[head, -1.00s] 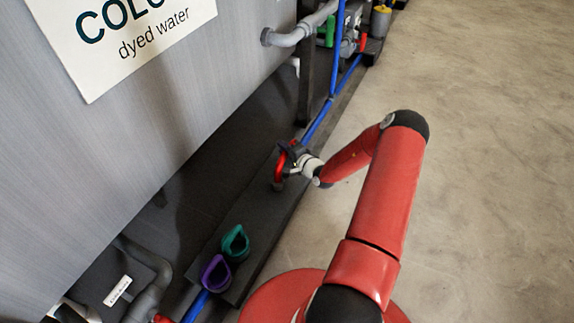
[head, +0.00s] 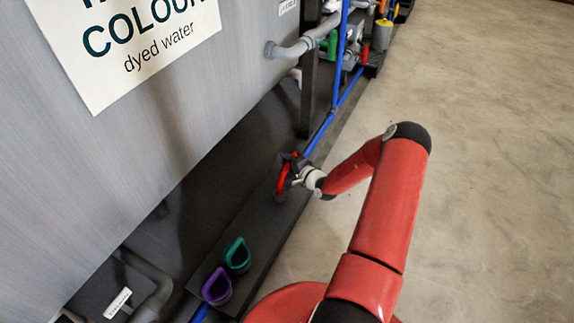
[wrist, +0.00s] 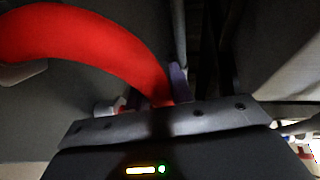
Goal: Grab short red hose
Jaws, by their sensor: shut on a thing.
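The short red hose (head: 282,179) is a curved piece at the dark ledge beside the tank in the head view. In the wrist view the red hose (wrist: 95,38) arcs from the left edge down to my gripper. My gripper (head: 293,165) is at the upper part of the hose and is shut on it. In the wrist view the dark gripper body (wrist: 165,125) fills the bottom, and the fingertips are mostly hidden. I cannot tell whether the hose's lower end rests on the ledge.
A teal cuff-like piece (head: 237,256) and a purple one (head: 217,287) stand on the dark ledge (head: 262,222) nearer me. A blue pipe (head: 321,134) runs along the tank's foot. The grey tank (head: 190,110) walls the left side. The concrete floor (head: 490,170) at right is clear.

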